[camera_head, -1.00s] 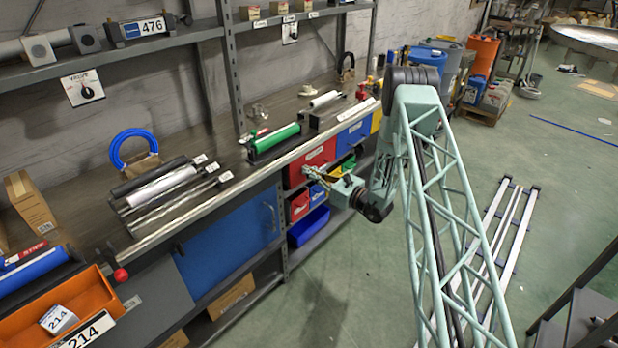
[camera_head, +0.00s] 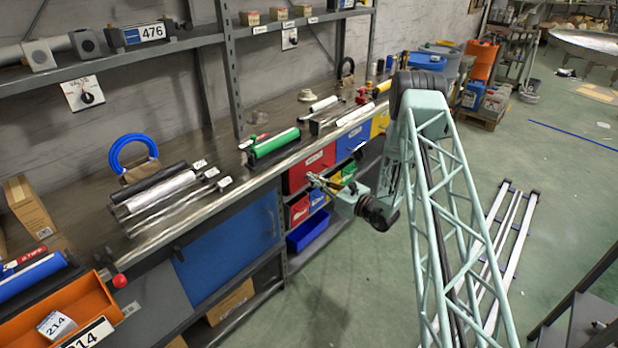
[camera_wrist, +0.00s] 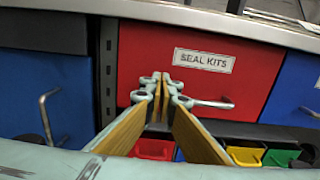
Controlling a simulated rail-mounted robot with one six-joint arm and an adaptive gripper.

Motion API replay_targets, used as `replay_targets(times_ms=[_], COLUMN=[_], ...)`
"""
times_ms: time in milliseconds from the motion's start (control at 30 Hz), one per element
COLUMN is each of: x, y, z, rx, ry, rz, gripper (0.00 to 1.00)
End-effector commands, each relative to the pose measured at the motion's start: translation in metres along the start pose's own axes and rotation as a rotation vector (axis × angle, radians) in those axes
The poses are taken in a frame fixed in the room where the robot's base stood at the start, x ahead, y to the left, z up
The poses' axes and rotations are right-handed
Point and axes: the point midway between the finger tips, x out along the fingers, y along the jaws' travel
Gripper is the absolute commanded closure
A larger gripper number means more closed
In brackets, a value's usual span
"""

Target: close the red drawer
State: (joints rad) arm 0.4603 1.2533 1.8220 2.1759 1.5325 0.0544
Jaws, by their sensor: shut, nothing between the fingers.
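The red drawer (camera_head: 312,163) is under the bench top; its front looks about flush with the blue drawer to its right, though a small gap is hard to judge. In the wrist view the red drawer (camera_wrist: 140,55) fills the middle, with a "SEAL KITS" label and a bar handle (camera_wrist: 212,104) at its lower part. My gripper (camera_wrist: 163,82) is shut and empty, its tips pointing at the drawer front left of the handle. I cannot tell whether the tips touch it. In the head view my gripper (camera_head: 314,179) is in front of the drawer.
A blue drawer (camera_head: 352,138) is on the right and a blue cabinet door (camera_head: 230,250) with a handle on the left. Small red, blue, yellow and green bins sit below the drawer. A green roller (camera_head: 275,143) lies on the bench above.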

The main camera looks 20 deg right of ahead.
Motion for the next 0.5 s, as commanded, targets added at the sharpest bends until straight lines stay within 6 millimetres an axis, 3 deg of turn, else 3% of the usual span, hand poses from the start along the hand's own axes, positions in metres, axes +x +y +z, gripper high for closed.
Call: replay_targets(times_ms=[500], x=[-0.072], y=[0.0], z=[0.001], rx=[0.002], ry=[0.0], rz=[-0.001], gripper=[1.0])
